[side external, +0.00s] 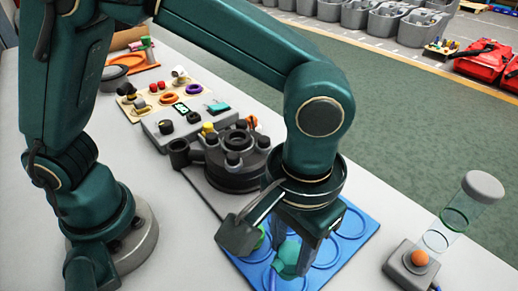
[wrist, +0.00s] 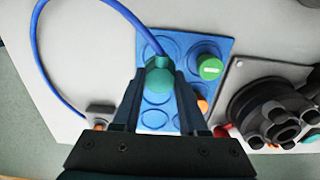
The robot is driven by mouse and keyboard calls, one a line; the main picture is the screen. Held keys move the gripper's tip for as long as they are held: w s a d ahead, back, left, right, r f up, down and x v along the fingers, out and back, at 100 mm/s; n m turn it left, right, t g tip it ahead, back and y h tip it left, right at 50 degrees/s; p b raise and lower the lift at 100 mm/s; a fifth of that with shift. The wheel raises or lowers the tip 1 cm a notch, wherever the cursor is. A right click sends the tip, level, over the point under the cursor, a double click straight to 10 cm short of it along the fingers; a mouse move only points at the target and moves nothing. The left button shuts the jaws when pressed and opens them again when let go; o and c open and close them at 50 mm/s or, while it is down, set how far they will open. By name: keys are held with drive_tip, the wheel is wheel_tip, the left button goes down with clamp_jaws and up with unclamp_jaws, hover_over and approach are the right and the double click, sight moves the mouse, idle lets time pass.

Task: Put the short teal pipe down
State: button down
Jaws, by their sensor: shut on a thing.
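The short teal pipe (side external: 288,258) is held between the fingers of my gripper (side external: 290,262), over the blue mat with ring outlines (side external: 352,222). In the wrist view the teal pipe (wrist: 160,78) shows between the fingertips of my gripper (wrist: 158,84), above the blue mat (wrist: 222,46). My gripper is shut on the pipe. I cannot tell whether the pipe touches the mat. The fingers hide part of the pipe and of the mat.
A green-topped piece (wrist: 210,67) and an orange piece (wrist: 203,104) are on the mat. A dark flanged housing (side external: 235,158) stands beside it. A grey box with an orange knob (side external: 420,259) and a clear capped cylinder (side external: 462,212) stand right of the mat.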

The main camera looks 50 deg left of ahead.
sight(290, 252)
drive_tip(key=shift+f, duration=1.5)
drive_tip(key=shift+f, duration=0.15)
drive_tip(key=shift+c, duration=2.2)
unclamp_jaws()
